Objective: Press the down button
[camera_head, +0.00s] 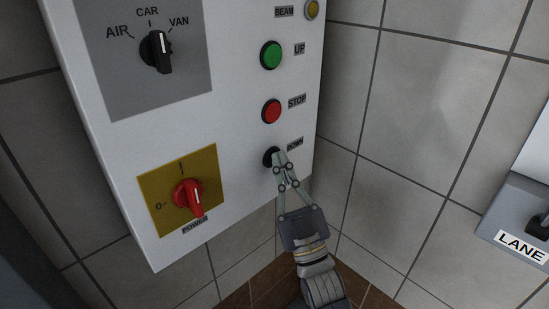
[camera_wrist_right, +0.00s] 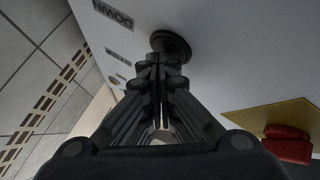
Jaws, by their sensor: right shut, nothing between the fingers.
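The black down button (camera_head: 269,157) is on the white control panel, below the red stop button, with a DOWN label (camera_head: 294,144) beside it. My right gripper (camera_head: 281,157) is shut and empty, its fingertips at the button and covering part of it. In the right wrist view the button (camera_wrist_right: 170,44) is a dark disc just beyond the closed fingertips (camera_wrist_right: 157,60). I cannot tell whether they touch it or whether it is pushed in. My left gripper is not in view.
The white panel (camera_head: 100,135) also bears a green UP button (camera_head: 271,55), a red STOP button (camera_head: 271,111), a yellow BEAM lamp (camera_head: 312,9), a black selector knob (camera_head: 158,52) and a red power switch (camera_head: 188,194). A LANE box (camera_head: 505,215) stands at right.

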